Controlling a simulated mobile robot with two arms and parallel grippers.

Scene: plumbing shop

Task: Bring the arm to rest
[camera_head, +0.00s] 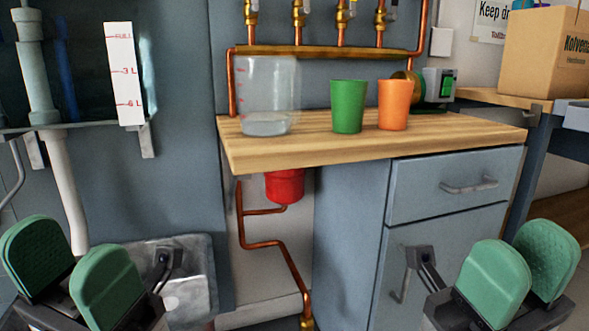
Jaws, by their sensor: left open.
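My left gripper (74,272) is at the lower left, with its two green finger pads apart and nothing between them. My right gripper (522,268) is at the lower right, with its green pads also apart and empty. Both are in front of and lower than the wooden worktop (370,146), touching nothing that I can see. On the worktop stand a clear measuring jug (268,90) with a little clear liquid at its bottom, a green cup (348,107) and an orange cup (393,105), all upright. The insides of the cups are hidden.
Copper pipes with brass valves (298,16) run behind the worktop. Beneath it are a red fitting (285,185), a bent copper pipe (268,243) and a grey cabinet (440,190) with handles. A grey basin (195,262) is at lower left. A cardboard box (535,50) stands at right.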

